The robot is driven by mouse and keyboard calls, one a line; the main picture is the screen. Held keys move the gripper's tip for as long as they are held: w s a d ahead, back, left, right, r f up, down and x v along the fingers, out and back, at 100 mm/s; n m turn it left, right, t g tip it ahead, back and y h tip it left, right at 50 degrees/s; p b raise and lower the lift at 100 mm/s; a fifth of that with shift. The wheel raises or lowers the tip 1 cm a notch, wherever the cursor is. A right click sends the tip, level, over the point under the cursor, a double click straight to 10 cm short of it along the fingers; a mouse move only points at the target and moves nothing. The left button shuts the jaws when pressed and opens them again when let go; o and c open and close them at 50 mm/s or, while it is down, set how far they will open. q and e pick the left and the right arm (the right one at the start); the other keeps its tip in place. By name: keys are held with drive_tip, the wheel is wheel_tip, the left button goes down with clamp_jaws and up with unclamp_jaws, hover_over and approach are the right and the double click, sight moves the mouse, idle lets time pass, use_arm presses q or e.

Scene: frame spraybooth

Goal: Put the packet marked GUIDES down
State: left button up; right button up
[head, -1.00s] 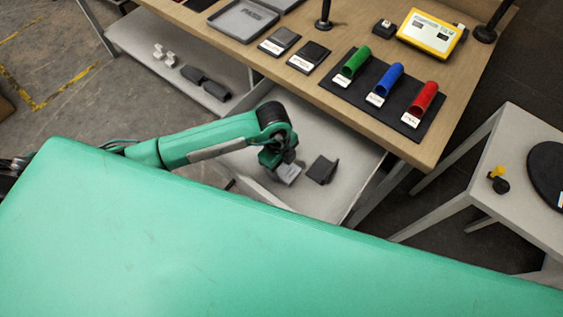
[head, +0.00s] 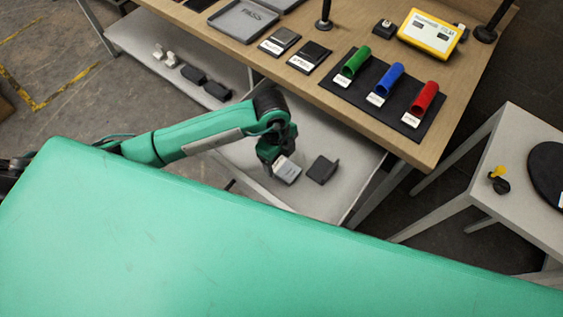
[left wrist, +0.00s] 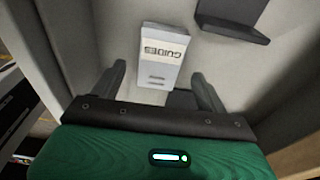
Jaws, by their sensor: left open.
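The pale grey packet marked GUIDES (left wrist: 162,55) lies on the light grey lower shelf (head: 310,204) under the wooden bench. It also shows in the head view (head: 288,171), right beside my left gripper (head: 273,163). In the left wrist view my left gripper (left wrist: 161,85) is open. Its two dark fingers stand apart, one on each side of the packet's near end, with gaps to both sides. The packet's printed face is toward the camera, and its lettering reads upside down. My right gripper is out of view.
A dark angled holder (head: 322,170) stands on the shelf just right of the packet. The wooden bench (head: 290,92) overhangs behind, with red, blue and green tubes on a black mat (head: 436,127). A white side table (head: 510,140) is at right.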

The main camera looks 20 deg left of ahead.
sight(277, 164)
use_arm(q)
wheel_tip(277, 164, up, 8)
drive_tip(key=a, duration=0.1)
drive_tip(key=shift+w+r, duration=0.2)
idle(0.4)
drive_tip(key=shift+f, duration=0.1)
